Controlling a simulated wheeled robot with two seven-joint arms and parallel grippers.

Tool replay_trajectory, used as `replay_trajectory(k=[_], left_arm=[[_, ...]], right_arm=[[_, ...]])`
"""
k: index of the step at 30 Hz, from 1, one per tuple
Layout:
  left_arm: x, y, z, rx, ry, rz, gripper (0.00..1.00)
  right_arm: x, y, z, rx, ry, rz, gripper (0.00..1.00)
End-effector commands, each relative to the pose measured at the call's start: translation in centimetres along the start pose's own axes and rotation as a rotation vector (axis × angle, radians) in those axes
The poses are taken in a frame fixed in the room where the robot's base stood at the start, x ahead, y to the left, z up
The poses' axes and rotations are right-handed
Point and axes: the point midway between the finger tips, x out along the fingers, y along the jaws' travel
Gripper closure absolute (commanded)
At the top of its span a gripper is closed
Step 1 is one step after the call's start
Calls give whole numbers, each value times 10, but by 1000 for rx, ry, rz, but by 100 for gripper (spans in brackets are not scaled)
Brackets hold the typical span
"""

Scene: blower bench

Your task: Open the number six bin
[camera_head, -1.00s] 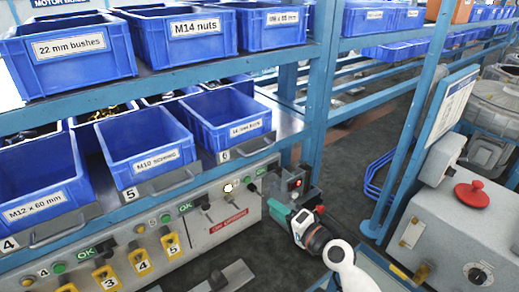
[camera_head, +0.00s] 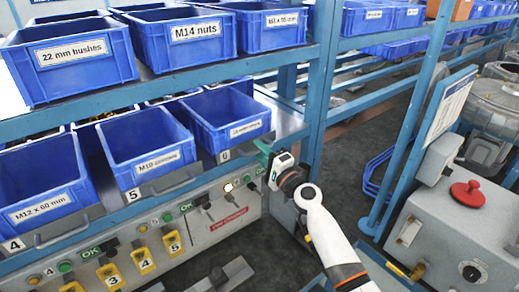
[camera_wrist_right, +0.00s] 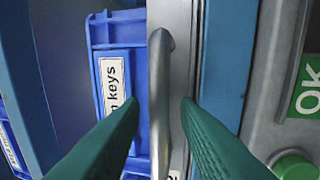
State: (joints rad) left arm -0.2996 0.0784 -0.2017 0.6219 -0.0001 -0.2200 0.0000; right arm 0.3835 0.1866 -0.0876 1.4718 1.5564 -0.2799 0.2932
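The number six bin (camera_head: 228,120) is a blue tub on the lower shelf, at its right end, with a white label. The plate marked 6 (camera_head: 225,155) is below it, on the shelf front. In the right wrist view the bin (camera_wrist_right: 140,35) shows its label ending in "keys", beside a grey bar handle (camera_wrist_right: 160,65). My right gripper (camera_head: 264,150) is at the shelf front by that handle. Its green fingers (camera_wrist_right: 161,103) are apart, one on each side of the handle; contact cannot be told. My left gripper is not in view.
Blue bins four (camera_head: 35,223) and five (camera_head: 155,178) stand to the left, with labelled bins on the shelf above. A control panel (camera_head: 215,215) with yellow tags lies below. A blue upright (camera_head: 318,90) is close right of my right gripper.

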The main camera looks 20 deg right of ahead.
Motion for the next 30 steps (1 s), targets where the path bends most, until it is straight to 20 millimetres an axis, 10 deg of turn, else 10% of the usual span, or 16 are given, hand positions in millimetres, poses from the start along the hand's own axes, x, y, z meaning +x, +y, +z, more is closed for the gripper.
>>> replay_trajectory(k=[11, 17, 30], left_arm=[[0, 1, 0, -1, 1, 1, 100], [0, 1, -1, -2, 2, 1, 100], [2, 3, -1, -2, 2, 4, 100]], right_arm=[[7, 0, 0, -1, 1, 0, 71], [6, 0, 0, -1, 1, -1, 100], [6, -1, 0, 0, 1, -1, 100]])
